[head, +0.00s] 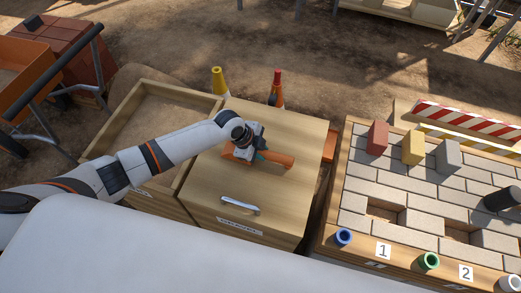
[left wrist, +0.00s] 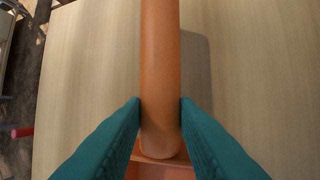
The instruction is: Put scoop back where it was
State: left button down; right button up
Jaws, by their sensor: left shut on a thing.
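The orange scoop (head: 276,159) is at the top of a wooden box (head: 215,202), its handle pointing right in the head view. My left gripper (head: 258,157) is shut on the scoop's handle. In the left wrist view, the teal fingers (left wrist: 160,112) press on both sides of the orange handle (left wrist: 160,60), and part of the orange scoop body shows below it. A shadow of the handle falls on the wood beside it. I cannot tell whether the scoop touches the wood. My right gripper is not in view.
An open sand-filled box (head: 160,120) stands left of the lidded box, which has a silver handle (head: 240,204). Yellow (head: 219,82) and red-topped (head: 276,88) items stand behind it. A paving table (head: 410,200) with blocks and coloured rings is right.

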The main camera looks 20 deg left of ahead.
pick_arm(q)
jog(key=c, duration=1.1)
grip_release()
jog(key=shift+f, duration=0.1)
jog(key=shift+c, duration=0.2)
jog(key=v, duration=1.2)
jog(key=shift+p, duration=0.3)
